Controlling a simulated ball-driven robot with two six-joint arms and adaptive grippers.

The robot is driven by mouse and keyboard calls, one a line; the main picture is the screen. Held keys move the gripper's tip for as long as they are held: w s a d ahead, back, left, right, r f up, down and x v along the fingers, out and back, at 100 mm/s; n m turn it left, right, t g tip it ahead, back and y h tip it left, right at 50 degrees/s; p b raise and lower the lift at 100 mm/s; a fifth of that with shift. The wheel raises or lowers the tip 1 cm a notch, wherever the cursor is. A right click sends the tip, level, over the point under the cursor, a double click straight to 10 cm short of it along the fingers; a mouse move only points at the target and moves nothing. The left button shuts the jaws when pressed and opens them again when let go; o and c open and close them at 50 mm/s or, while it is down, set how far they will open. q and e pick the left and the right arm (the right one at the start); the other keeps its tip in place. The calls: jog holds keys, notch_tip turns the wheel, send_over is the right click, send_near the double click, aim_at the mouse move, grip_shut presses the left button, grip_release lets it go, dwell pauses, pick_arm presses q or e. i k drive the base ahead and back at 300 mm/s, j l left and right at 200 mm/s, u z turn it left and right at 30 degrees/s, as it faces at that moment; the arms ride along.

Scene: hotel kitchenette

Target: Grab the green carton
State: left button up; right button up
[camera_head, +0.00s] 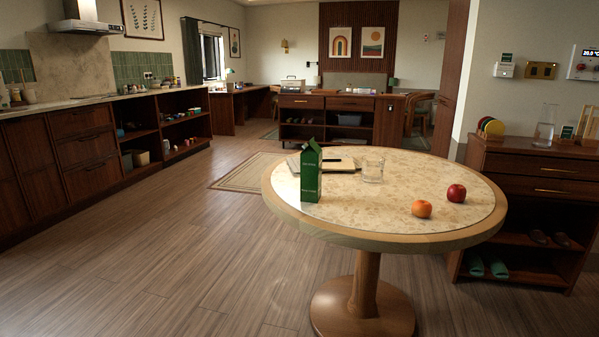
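The green carton (311,174) stands upright on the round table (385,212), near its left edge. It has a gabled top and small pale print low on its front. It partly hides a notebook behind it. Neither of my grippers shows in the head view, and nothing touches the carton except the tabletop.
On the table are a notebook with a pen (338,164), a clear glass (373,170), an orange (421,209) and a red apple (456,193). A wooden cabinet (535,185) stands close on the right. Kitchen counters (85,150) line the left wall. The floor (180,255) left of the table is clear.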

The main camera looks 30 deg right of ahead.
aim_at(312, 156)
jog(key=z, duration=1)
jog(key=i+j, duration=0.2)
jog(key=i+j+z, duration=0.15)
jog(key=j, duration=0.25)
jog(key=i+j, duration=0.25)
jog(key=j+z, duration=0.05)
jog(key=j, duration=0.05)
